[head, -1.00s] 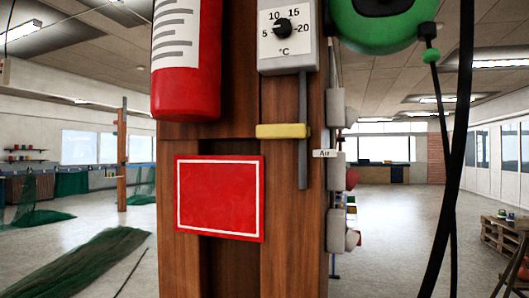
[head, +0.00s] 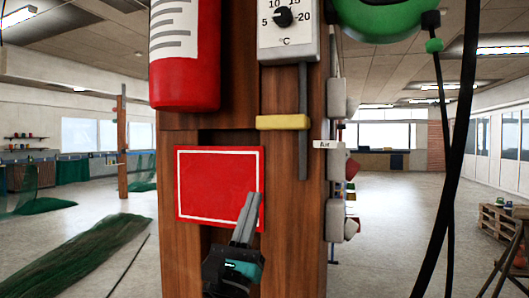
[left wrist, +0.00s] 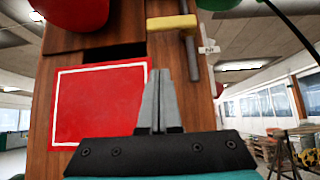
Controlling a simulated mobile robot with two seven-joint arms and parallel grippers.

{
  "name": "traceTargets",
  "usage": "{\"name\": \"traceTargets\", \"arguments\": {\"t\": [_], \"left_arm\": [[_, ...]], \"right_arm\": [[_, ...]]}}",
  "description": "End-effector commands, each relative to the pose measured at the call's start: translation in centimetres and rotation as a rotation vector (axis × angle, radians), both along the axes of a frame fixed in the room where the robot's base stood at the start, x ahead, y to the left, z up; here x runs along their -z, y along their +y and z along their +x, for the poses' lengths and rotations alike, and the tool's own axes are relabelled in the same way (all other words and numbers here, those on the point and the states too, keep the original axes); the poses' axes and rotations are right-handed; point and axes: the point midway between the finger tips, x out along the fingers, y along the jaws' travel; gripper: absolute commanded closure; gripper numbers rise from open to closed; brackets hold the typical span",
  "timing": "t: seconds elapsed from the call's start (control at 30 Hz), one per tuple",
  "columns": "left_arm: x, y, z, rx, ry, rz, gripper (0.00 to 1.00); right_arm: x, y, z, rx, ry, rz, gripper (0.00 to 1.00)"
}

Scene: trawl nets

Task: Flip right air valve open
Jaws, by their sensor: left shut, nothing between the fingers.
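A yellow lever (head: 283,122) lies level across a thin grey vertical pipe (head: 303,150) on the wooden post, left of the small "Air" label (head: 327,145). I take it for the air valve handle. It also shows at the top of the left wrist view (left wrist: 172,23). My left gripper (head: 250,198) is shut and empty, pointing up in front of the red panel's lower right corner. It is below the lever and apart from it. In the left wrist view, its closed fingers (left wrist: 158,76) point up towards the lever. My right gripper is not in view.
The white-bordered red panel (head: 215,180), a red cylinder (head: 185,75) and a °C dial box (head: 287,35) are on the post (head: 285,220). Grey sockets (head: 336,170) stick out on its right side. A black cable (head: 458,150) hangs at right. Green netting (head: 80,255) lies on the floor.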

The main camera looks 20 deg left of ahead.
Motion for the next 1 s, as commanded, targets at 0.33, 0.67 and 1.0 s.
{"name": "traceTargets", "arguments": {"t": [0.33, 0.67, 1.0], "left_arm": [[-0.5, 0.0, 0.6, 0.003, 0.002, -0.004, 1.00], [-4.5, -0.1, 4.4, 0.004, 0.002, -0.006, 1.00], [-8.8, -0.2, 7.2, 0.005, 0.004, -0.005, 1.00]], "right_arm": [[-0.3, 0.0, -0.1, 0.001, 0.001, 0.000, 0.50], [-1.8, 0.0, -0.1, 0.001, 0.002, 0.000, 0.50], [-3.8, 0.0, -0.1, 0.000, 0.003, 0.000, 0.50]]}}
